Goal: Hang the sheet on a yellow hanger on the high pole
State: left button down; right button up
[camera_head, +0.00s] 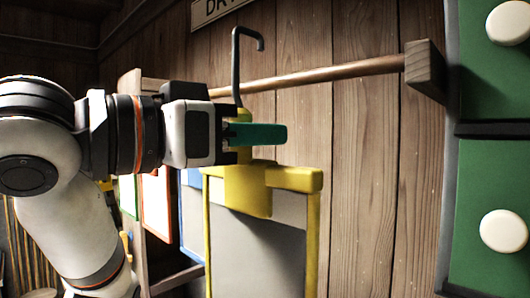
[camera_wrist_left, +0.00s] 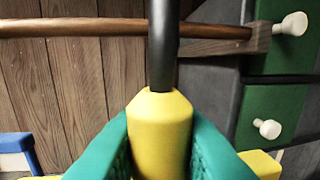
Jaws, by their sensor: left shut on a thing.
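My left gripper (camera_head: 262,135) has teal fingers shut on the yellow neck of the yellow hanger (camera_head: 247,192). The neck (camera_wrist_left: 160,122) also shows between both fingers in the left wrist view. The black hook (camera_head: 237,62) stands upright above the gripper, its bent tip turned right. A grey sheet (camera_head: 262,252) hangs below in the yellow frame. The wooden high pole (camera_head: 335,75) runs behind the hook's shank, and the hook's top is above it in the picture. The pole (camera_wrist_left: 90,28) also crosses behind the shank in the left wrist view. My right gripper is out of view.
The pole's right end sits in a wooden bracket (camera_head: 425,72) beside green panels (camera_head: 492,190) with white knobs. Other framed sheets, one with a blue frame (camera_head: 190,215) and one with an orange frame (camera_head: 157,205), hang behind my arm. A plank wall stands behind.

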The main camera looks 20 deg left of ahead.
pick_arm(q)
jog(key=w+d+f, duration=0.1)
jog(key=w+d, duration=0.2)
jog(key=w, duration=0.5)
jog(key=shift+w+f, duration=0.25)
jog(key=shift+f, duration=0.05)
dwell(0.4)
jog(key=c, duration=1.2)
grip_release()
